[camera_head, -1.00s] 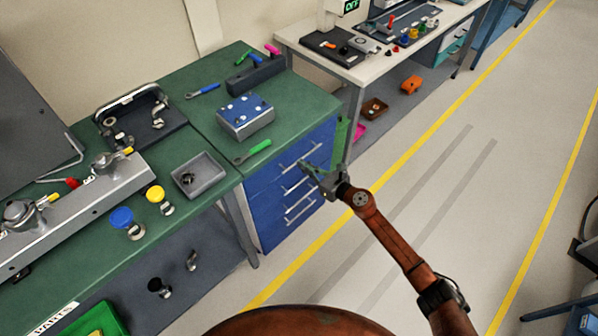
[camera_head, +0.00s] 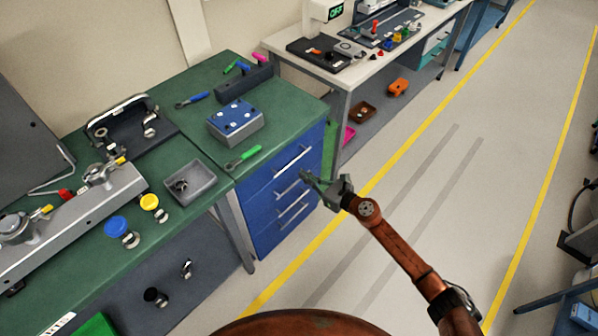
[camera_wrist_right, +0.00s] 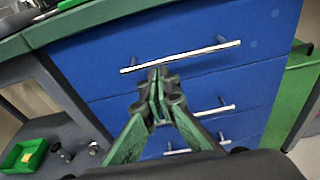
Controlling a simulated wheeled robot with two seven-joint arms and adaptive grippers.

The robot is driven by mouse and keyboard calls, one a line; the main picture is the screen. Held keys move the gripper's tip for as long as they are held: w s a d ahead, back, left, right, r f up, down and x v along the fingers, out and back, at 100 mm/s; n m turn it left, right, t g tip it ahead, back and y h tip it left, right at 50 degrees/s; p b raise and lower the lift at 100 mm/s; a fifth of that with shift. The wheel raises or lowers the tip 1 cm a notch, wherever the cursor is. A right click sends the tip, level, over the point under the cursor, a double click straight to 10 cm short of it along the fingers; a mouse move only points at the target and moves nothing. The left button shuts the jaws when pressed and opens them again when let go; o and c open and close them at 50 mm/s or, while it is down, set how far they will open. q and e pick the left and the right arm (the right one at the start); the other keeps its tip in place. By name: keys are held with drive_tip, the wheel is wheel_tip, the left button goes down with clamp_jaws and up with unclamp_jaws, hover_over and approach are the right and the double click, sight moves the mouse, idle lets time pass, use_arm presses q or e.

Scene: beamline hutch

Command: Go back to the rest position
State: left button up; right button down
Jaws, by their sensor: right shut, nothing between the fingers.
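My right gripper (camera_head: 308,177) is shut and empty in front of the blue drawer unit (camera_head: 262,213) under the green bench. In the right wrist view the closed green fingers (camera_wrist_right: 157,97) point at the drawer fronts, their tips just below the top drawer's bar handle (camera_wrist_right: 180,57). I cannot tell whether the tips touch the drawer front. The drawers look closed. My left gripper is not in view.
The green bench (camera_head: 190,133) holds a blue-topped box (camera_head: 235,120), a grey tray (camera_head: 190,183) and a green-handled tool (camera_head: 243,157). A white table (camera_head: 345,72) stands behind. The floor (camera_head: 440,200) to the right is clear.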

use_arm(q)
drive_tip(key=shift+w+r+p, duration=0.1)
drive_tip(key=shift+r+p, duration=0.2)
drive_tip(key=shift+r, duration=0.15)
use_arm(e)
drive_tip(key=v, duration=0.8)
drive_tip(key=shift+w+d, duration=0.1)
drive_tip(key=shift+w, duration=0.1)
